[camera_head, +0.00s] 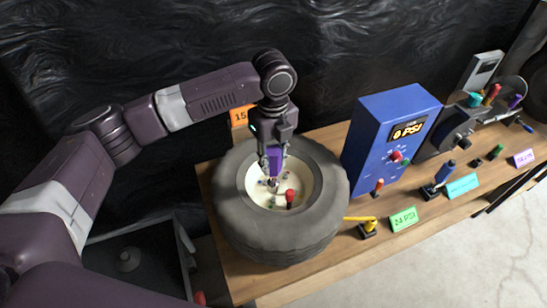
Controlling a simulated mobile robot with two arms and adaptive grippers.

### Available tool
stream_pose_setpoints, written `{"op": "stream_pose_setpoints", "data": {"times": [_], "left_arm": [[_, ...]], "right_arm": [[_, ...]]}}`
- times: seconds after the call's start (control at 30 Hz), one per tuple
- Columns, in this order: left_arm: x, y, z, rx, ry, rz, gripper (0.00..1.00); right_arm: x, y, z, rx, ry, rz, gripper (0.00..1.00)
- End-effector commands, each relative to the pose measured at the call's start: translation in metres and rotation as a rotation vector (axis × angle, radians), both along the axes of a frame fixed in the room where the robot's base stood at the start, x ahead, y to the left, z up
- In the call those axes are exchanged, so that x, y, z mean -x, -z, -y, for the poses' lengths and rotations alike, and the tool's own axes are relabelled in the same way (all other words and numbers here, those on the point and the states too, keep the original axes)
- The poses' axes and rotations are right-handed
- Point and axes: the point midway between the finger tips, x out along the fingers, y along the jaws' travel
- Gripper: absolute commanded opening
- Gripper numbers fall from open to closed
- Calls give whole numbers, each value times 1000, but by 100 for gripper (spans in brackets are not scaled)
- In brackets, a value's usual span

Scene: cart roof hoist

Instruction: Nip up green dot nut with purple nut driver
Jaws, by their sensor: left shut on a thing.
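My left gripper (273,146) is above the wheel and shut on the purple nut driver (275,161), which points down into the wheel's pale hub. The wheel has a grey tire (323,215) and a cream rim (256,178), and lies flat on the wooden bench. Several small nuts sit around the hub centre. A small green spot (271,204) shows near the hub's front; the nut itself is too small to make out. The driver's lower end is near the nuts, but I cannot tell whether it touches one. My right gripper is out of view.
A red-topped piece (291,199) stands in the rim, right of the driver. A blue pressure box (387,141) reading 0 PSI stands right of the tire. A yellow-handled valve (366,224), a green 24 PSI card (403,219) and a blue-handled tool (443,175) line the bench front.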

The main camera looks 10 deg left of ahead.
Motion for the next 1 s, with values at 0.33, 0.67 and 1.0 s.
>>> {"op": "stream_pose_setpoints", "data": {"times": [0.33,0.67,1.0], "left_arm": [[0,4,0,0,0,0,0],[0,38,0,1,0,1,0],[-1,46,0,1,0,2,0]], "right_arm": [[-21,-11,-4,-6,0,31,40],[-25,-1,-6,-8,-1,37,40],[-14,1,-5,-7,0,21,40]]}}
